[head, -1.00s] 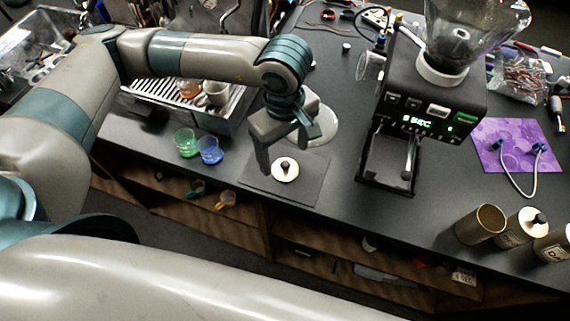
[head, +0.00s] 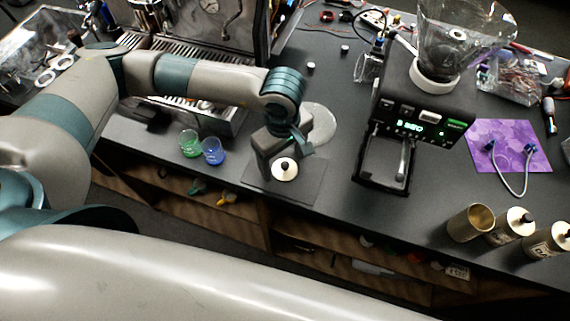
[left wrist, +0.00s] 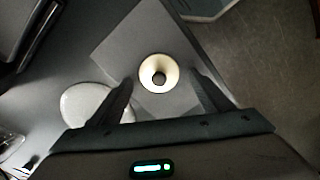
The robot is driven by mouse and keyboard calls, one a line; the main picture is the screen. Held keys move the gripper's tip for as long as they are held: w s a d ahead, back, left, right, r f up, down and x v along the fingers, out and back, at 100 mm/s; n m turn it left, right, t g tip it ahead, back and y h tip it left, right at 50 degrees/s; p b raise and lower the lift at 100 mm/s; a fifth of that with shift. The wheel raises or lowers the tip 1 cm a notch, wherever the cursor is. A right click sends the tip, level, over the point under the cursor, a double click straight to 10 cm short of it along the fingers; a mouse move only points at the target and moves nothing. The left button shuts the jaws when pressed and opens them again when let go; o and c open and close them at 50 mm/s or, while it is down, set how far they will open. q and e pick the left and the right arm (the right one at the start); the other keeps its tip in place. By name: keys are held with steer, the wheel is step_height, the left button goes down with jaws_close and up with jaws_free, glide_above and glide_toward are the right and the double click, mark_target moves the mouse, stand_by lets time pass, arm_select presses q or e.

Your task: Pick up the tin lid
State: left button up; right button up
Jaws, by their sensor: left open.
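The tin lid (head: 284,169) is a round cream disc with a dark knob, lying on a dark grey mat (head: 312,186) near the counter's front edge. In the left wrist view the lid (left wrist: 158,73) lies ahead of and between the fingertips. My left gripper (head: 278,164) is low over the mat, just at the lid. Its fingers (left wrist: 162,84) are spread and nothing is held between them. An open tin (head: 470,223) without a lid stands at the right, beside two lidded tins (head: 510,226). My right gripper does not show.
A pale round plate (head: 319,124) lies behind the mat. Green (head: 189,144) and blue (head: 213,151) glasses stand left of it. A black grinder (head: 405,130) stands right of the mat. A purple mat (head: 508,146) holds a cable. Open shelves lie below the counter edge.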

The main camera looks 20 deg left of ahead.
mark_target(284, 162)
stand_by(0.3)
arm_select(q)
steer(key=c, duration=1.2)
steer(key=shift+r+b, duration=0.75)
step_height(284, 162, up, 2)
steer(key=shift+d+r+b, duration=0.1)
steer(key=shift+r+b, duration=0.1)
steer(key=shift+b, duration=0.65)
steer(key=s+d+r+b, duration=0.4)
steer(key=s+d+r, duration=0.3)
steer(key=s, duration=0.1)
steer(key=shift+s+d, duration=0.35)
